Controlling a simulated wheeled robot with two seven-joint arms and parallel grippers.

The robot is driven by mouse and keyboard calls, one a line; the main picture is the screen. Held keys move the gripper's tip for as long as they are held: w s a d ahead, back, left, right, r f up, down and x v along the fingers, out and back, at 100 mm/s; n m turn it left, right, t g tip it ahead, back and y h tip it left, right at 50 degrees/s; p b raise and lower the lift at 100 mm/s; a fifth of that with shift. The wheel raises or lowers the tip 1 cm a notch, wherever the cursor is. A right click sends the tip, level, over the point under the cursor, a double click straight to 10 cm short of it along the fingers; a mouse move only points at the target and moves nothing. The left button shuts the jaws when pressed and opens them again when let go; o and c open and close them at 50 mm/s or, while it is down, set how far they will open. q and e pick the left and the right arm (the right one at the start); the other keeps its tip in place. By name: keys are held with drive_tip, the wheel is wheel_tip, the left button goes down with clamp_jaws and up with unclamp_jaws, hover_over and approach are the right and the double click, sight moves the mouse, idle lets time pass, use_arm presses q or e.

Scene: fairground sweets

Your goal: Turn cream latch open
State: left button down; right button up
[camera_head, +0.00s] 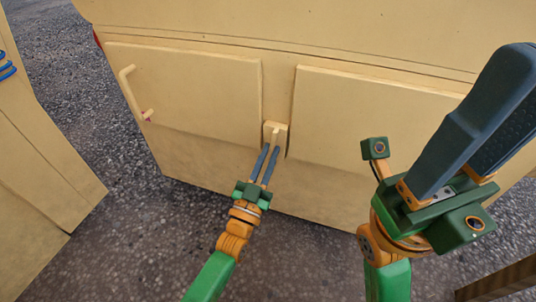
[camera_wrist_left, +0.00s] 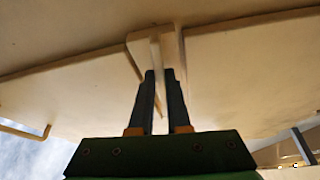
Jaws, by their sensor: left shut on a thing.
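The cream latch (camera_head: 274,131) sits on the cream cabinet front, between two door panels. It also shows in the left wrist view (camera_wrist_left: 155,52), where a thin cream bar runs down between the fingers. My left gripper (camera_head: 267,150) reaches it from below and is shut on the latch bar, with the two dark fingers on either side of it; the fingers also show in the left wrist view (camera_wrist_left: 160,76). The fingers hide part of the bar. My right gripper (camera_head: 500,85) is raised close to the head camera, away from the latch. Its fingers overlap in view, so their gap is unclear.
The left door panel (camera_head: 185,90) carries a cream bar handle (camera_head: 130,95) at its left side. The right door panel (camera_head: 365,115) is plain. Another cream unit (camera_head: 40,165) stands at the far left. Dark gravel ground (camera_head: 130,240) lies open in front.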

use_arm(q)
drive_tip(key=shift+d+n+y, duration=0.1)
drive_tip(key=shift+n+y, duration=0.4)
drive_tip(key=shift+n, duration=0.6)
drive_tip(key=c, duration=0.9)
unclamp_jaws()
